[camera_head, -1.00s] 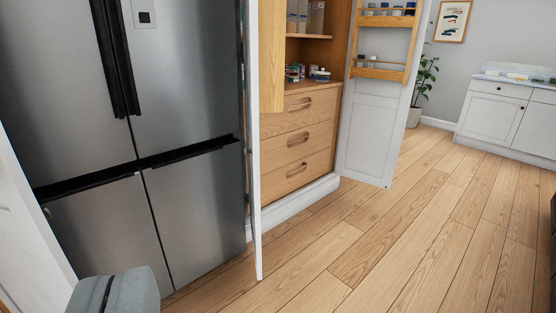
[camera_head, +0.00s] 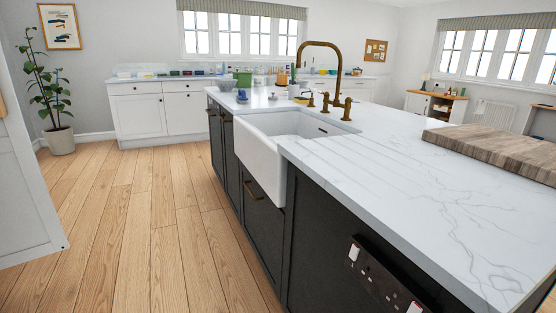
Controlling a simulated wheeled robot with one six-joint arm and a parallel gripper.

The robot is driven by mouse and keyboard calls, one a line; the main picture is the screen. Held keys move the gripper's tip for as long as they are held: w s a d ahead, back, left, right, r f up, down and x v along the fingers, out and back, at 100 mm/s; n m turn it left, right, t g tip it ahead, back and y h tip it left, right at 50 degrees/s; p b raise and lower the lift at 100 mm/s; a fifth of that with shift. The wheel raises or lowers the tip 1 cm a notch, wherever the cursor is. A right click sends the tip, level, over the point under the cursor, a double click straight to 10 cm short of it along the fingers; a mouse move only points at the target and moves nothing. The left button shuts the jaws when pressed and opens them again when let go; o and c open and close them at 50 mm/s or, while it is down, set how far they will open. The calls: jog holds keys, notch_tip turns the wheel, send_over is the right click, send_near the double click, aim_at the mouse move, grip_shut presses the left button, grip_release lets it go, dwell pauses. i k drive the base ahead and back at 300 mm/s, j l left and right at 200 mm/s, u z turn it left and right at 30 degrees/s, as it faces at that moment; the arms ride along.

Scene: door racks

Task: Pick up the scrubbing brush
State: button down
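I cannot make out a scrubbing brush in this view. Several small items stand around the far end of the kitchen island's white marble top (camera_head: 395,160), too small to tell apart for certain. Among them are a green container (camera_head: 244,79) and a yellowish bowl (camera_head: 301,99) near the sink. A white sink (camera_head: 262,150) is set into the island, with a brass tap (camera_head: 335,75) behind it. The inside of the sink shows only in part. My gripper is not in view.
A wooden board (camera_head: 500,145) lies on the island at the right. The island's dark cabinets (camera_head: 300,235) block the right side. The wooden floor (camera_head: 150,220) at the left is clear. White cabinets (camera_head: 160,110) and a potted plant (camera_head: 60,140) stand at the back left.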

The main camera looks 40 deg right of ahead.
aim_at(242, 98)
jog(key=i+j+z, duration=0.1)
jog(key=i+z, duration=0.2)
jog(key=z, duration=0.2)
jog(key=i+j+z, duration=0.25)
jog(key=z, duration=0.2)
jog(key=i+j+z, duration=0.25)
jog(key=z, duration=0.25)
jog(key=i+j, duration=0.4)
jog(key=i, duration=0.2)
jog(key=i+j, duration=0.4)
jog(key=i, duration=0.25)
jog(key=i+j, duration=0.35)
jog(key=i, duration=0.25)
jog(key=i+j+z, duration=0.1)
jog(key=i+j, duration=0.3)
jog(key=i, duration=0.25)
jog(key=i+j, duration=0.45)
jog(key=i, duration=0.15)
